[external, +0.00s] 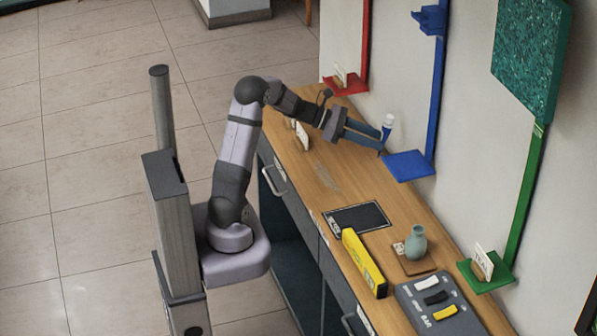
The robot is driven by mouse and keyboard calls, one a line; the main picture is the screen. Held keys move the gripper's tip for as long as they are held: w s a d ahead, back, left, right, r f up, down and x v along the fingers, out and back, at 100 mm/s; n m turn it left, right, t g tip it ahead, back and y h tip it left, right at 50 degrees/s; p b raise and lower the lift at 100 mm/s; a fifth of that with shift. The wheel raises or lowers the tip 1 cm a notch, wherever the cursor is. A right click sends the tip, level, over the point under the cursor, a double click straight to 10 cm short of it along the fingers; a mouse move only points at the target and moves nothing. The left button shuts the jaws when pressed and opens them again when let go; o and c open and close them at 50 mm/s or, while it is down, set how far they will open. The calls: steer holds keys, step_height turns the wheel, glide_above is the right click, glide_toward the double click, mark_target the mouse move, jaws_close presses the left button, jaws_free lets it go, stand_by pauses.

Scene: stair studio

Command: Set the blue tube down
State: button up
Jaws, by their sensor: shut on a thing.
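The blue tube (387,124) has a white upper part and a blue section, and is seen near the wall side of the counter. My gripper (382,139) is shut on it at the fingertips and holds it roughly upright. The tube is just to the left of and behind the blue shelf plate (409,166), which is bare and fixed to a blue upright rail. I cannot tell the exact height of the tube above the counter. Its lower end is partly hidden by the fingers.
The wooden counter (316,172) runs along the wall. A red shelf (346,86) with a white card stands farther back; a green shelf (486,275) with a card is nearer. A yellow box (364,263), green vase (415,243), dark pad (357,218) and switch panel (440,304) sit in front.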

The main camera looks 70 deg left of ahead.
steer(key=shift+w+a+f+n+t+y+b, duration=0.15)
steer(key=shift+a+f+n+t+y+b, duration=0.15)
steer(key=shift+a+f+t, duration=0.35)
steer(key=shift+w+a+f+n+t+y+b, duration=0.15)
steer(key=shift+a+f+t+b, duration=0.25)
steer(key=shift+f, duration=0.5)
steer(key=shift+w+a+f+n+t+y+b, duration=0.15)
steer(key=shift+a+f+n+t+b, duration=0.2)
steer(key=shift+f, duration=0.45)
steer(key=shift+f, duration=0.1)
steer(key=shift+f, duration=1.75)
steer(key=shift+f+b, duration=0.2)
steer(key=shift+b, duration=0.15)
steer(key=o, duration=1.1)
